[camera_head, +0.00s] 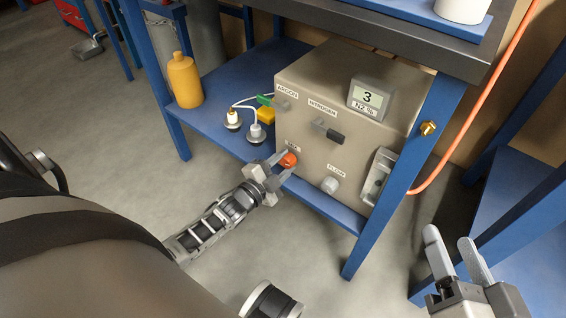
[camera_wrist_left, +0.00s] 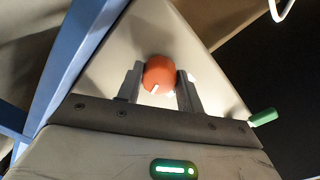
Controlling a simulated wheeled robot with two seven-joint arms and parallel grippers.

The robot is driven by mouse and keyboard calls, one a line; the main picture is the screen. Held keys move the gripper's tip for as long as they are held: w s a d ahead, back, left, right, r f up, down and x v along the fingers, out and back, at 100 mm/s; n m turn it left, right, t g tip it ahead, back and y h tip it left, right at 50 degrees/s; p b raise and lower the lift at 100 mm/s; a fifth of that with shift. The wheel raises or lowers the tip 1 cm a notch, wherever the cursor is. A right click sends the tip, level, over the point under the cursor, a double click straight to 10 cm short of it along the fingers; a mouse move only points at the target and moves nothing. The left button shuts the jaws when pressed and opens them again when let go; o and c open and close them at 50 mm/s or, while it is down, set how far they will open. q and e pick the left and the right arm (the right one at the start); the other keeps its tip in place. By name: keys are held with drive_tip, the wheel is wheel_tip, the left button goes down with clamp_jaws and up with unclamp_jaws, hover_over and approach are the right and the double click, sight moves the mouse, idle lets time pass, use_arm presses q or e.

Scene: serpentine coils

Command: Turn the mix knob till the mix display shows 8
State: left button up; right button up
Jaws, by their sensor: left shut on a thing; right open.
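The orange-red mix knob (camera_head: 288,160) is on the front of a beige box (camera_head: 315,90), under a small label. My left gripper (camera_head: 283,168) is shut on it. In the left wrist view the knob (camera_wrist_left: 159,74) sits between the two fingers (camera_wrist_left: 160,90), and a white mark shows on its lower edge. The display (camera_head: 371,98) on top of the box reads 3, with "N2 %" below. My right gripper (camera_head: 456,258) is open and empty at the lower right, away from the box.
The box also has an argon handle with a green grip (camera_head: 265,100), a dark nitrogen handle (camera_head: 328,131) and a pale flow knob (camera_head: 330,185). A yellow bottle (camera_head: 185,80) stands on the blue shelf (camera_head: 225,75). A blue table leg (camera_head: 405,185) stands right of the box.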

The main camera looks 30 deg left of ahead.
drive_tip(key=shift+f, duration=0.15)
use_arm(q)
drive_tip(key=o, duration=1)
drive_tip(key=shift+s, duration=0.35)
drive_tip(key=s+p, duration=0.1)
drive_tip(key=s, duration=0.4)
drive_tip(key=s+a+p, duration=0.1)
drive_tip(key=s+p, duration=0.1)
drive_tip(key=s, duration=0.3)
drive_tip(key=s+p, duration=0.1)
drive_tip(key=s, duration=0.4)
drive_tip(key=shift+s+a+r, duration=0.1)
drive_tip(key=shift+a+r, duration=0.1)
drive_tip(key=shift+r, duration=0.15)
use_arm(e)
drive_tip(key=shift+s+d+f+n+g+h, duration=0.3)
drive_tip(key=shift+d+f+n+g+h, duration=0.3)
drive_tip(key=shift+f+n+h, duration=0.2)
drive_tip(key=shift+r, duration=0.1)
